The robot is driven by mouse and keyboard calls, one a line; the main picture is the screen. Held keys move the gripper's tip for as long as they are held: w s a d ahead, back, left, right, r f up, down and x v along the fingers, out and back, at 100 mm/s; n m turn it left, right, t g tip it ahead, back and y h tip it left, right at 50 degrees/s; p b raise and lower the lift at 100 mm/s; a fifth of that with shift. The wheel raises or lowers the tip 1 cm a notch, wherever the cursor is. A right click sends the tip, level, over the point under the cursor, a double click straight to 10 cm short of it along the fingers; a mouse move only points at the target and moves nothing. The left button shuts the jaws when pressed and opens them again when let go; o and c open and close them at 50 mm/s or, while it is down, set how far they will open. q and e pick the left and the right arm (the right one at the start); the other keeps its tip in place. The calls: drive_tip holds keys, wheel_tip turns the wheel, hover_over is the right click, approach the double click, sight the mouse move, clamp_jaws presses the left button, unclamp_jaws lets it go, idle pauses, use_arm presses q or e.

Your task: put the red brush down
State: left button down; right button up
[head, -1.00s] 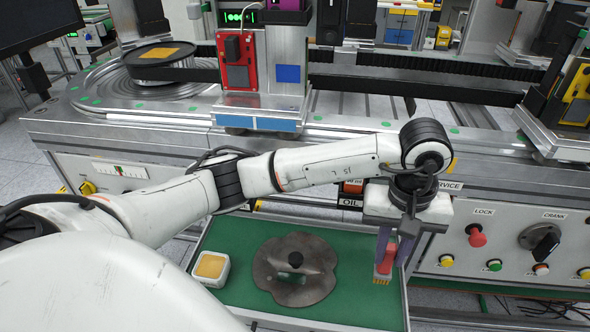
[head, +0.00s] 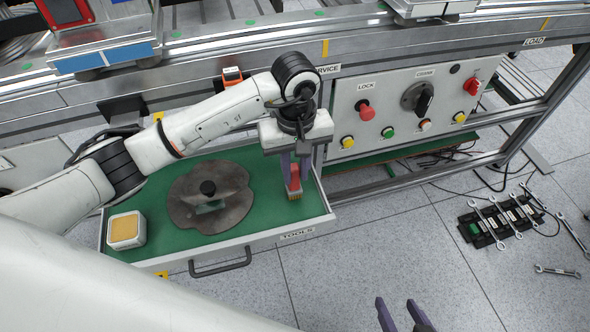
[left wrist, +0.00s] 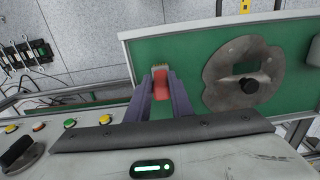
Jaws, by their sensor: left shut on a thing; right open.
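The red brush (head: 294,185) is upright, bristles down, at the right end of the open tools drawer (head: 180,258). My left gripper (head: 294,176) is shut on it from above. The left wrist view shows the brush (left wrist: 161,88) between the two fingers of the left gripper (left wrist: 161,97). The bristles look at or just above the green drawer floor; I cannot tell if they touch. My right gripper (head: 404,314) is open and empty over the floor at the bottom of the head view.
In the drawer lie a grey metal plate with a black knob (head: 208,188) and a white box with a yellow top (head: 126,230). Green drawer floor is bare around the plate. Control buttons sit on the panel (head: 345,92) behind. Wrenches and a black tray (head: 500,222) lie on the floor at right.

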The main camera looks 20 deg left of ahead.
use_arm(q)
drive_tip(key=shift+f, duration=0.35)
drive_tip(key=c, duration=1.6)
unclamp_jaws()
drive_tip(key=shift+o, duration=0.2)
wheel_tip(320, 180, up, 12)
drive_tip(key=shift+r, duration=0.15)
